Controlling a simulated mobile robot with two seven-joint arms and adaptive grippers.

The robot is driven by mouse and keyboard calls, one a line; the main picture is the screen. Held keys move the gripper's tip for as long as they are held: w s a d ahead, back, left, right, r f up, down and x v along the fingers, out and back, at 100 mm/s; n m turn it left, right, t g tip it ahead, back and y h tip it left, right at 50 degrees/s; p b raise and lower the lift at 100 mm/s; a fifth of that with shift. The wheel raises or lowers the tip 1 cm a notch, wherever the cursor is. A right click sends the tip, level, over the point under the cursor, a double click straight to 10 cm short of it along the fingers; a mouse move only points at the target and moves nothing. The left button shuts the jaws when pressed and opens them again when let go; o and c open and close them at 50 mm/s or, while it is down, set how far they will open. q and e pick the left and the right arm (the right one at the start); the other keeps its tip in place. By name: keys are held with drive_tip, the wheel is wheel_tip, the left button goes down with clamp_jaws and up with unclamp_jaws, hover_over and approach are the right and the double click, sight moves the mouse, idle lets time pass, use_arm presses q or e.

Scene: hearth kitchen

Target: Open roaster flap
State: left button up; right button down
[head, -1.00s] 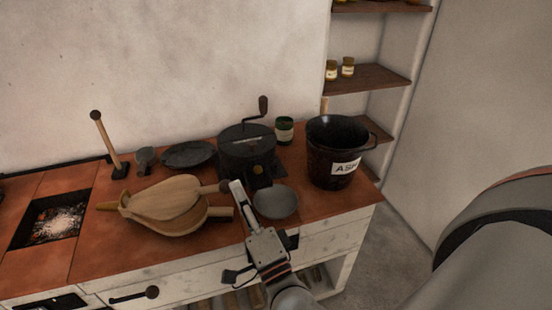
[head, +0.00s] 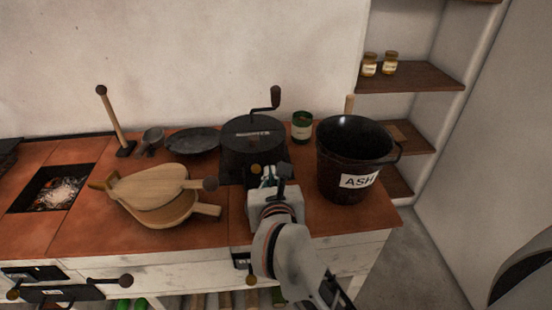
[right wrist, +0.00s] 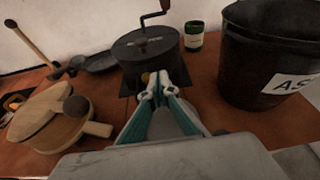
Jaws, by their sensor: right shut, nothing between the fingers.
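The roaster (head: 252,140) is a dark round drum with a crank handle (head: 275,98) on top, standing at the back of the red-brown counter. It also shows in the right wrist view (right wrist: 150,48). A small brass knob (head: 254,170) sits low on its front; I cannot make out the flap's outline, and it looks undropped or hidden behind my fingers. My right gripper (head: 270,174) is shut and empty, just in front of the roaster's lower front. In the right wrist view its fingertips (right wrist: 156,90) are together beside the knob; contact cannot be told. My left gripper is not in view.
The black ash bucket (head: 350,160) stands close right of my right gripper. Wooden bellows (head: 150,198) lie to the left, their handles pointing towards it. A dark pan (head: 192,141) and a green jar (head: 302,127) flank the roaster. A glowing fire pit (head: 58,193) is far left.

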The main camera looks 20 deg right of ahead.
sight(264, 156)
drive_tip(key=x, duration=0.3)
drive_tip(key=b+x, duration=0.1)
drive_tip(key=x, duration=0.5)
drive_tip(key=shift+a+f, duration=0.3)
drive_tip(key=shift+w+d+b, duration=0.1)
drive_tip(key=shift+w+b, duration=0.2)
drive_tip(key=shift+w, duration=0.2)
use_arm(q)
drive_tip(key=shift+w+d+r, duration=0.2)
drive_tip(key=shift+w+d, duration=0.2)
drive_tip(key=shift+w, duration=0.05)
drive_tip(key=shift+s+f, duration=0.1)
